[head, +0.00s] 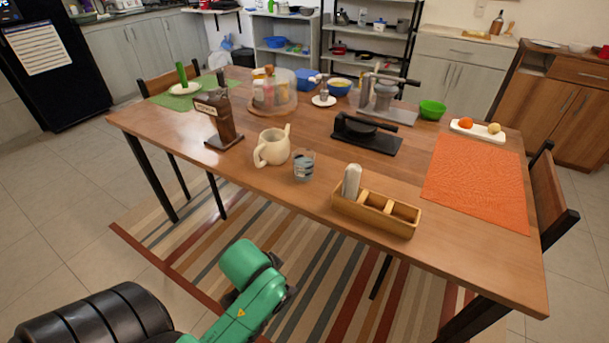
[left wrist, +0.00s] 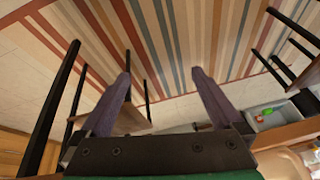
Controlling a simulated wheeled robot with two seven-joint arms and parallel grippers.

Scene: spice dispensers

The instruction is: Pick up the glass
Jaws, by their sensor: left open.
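The glass (head: 304,166) is a small clear tumbler with blue-grey bands, upright near the front edge of the wooden table. It stands between a cream pitcher (head: 271,148) and a wooden spice box (head: 374,211). My left arm is low in front of the table, its hand mostly hidden in the head view. In the left wrist view my left gripper (left wrist: 161,82) is open, its two purplish fingers wide apart with nothing between them. The glass does not show in that view. My right gripper is not in view.
The table (head: 320,197) also holds a brown dispenser (head: 218,118), a black press (head: 366,133), and an orange mat (head: 476,182). Chairs stand at the table's ends. A striped rug (left wrist: 170,35) covers the floor.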

